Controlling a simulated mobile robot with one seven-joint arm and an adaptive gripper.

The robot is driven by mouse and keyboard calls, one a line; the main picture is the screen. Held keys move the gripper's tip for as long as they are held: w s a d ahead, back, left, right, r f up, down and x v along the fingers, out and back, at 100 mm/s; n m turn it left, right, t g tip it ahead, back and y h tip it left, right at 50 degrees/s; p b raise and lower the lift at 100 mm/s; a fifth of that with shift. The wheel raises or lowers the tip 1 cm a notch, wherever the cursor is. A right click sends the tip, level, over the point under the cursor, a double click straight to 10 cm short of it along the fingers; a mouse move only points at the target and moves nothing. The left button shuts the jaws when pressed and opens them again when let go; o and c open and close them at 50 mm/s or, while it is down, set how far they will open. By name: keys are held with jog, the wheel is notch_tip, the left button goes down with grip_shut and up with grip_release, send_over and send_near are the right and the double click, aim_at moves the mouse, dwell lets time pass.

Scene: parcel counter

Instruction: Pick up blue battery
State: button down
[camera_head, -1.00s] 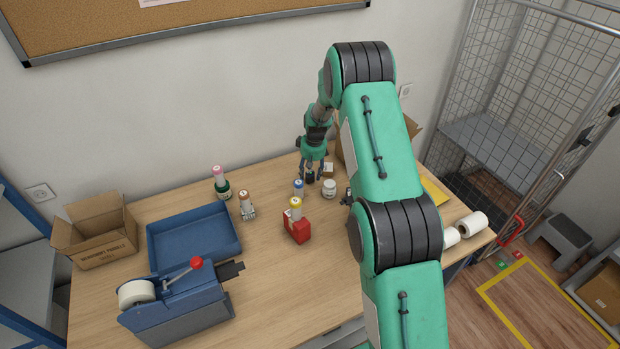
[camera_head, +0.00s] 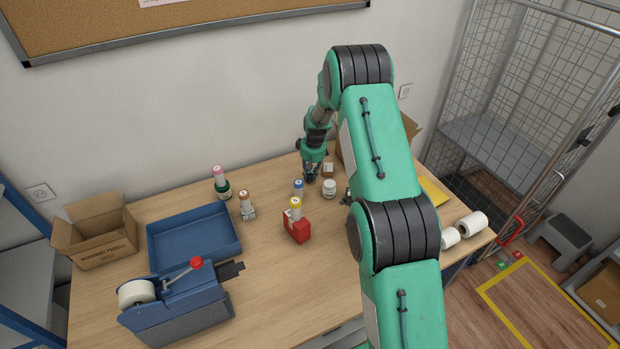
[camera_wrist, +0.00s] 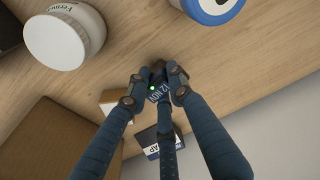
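A small dark blue block (camera_wrist: 158,93) with white lettering and a green light, which looks like the blue battery, sits between my fingertips in the wrist view. My gripper (camera_wrist: 160,80) has its fingers drawn in around it, with the fingertips against its sides. The block's lower part is hidden by a finger. In the head view my gripper (camera_head: 312,176) is low over the back of the table, and the block is too small to make out. A blue-topped cylinder (camera_head: 298,188) stands just in front of it; it also shows in the wrist view (camera_wrist: 214,8).
A white jar (camera_head: 329,187) stands close by on the right. A yellow-topped cylinder (camera_head: 295,207) is at a red block (camera_head: 297,230) in front. Small boxes lie beyond my fingers in the wrist view. A blue tray (camera_head: 194,238) and a tape dispenser (camera_head: 180,308) are to the left.

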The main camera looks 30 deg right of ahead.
dwell(0.4)
jog(key=shift+r, duration=0.7)
notch_tip(320, 180, up, 2)
jog(key=shift+r, duration=0.15)
jog(key=s+a+r, duration=0.1)
jog(key=s+a, duration=0.3)
jog(key=s, duration=1.1)
jog(key=shift+s+r, duration=0.15)
jog(key=shift+s, duration=0.1)
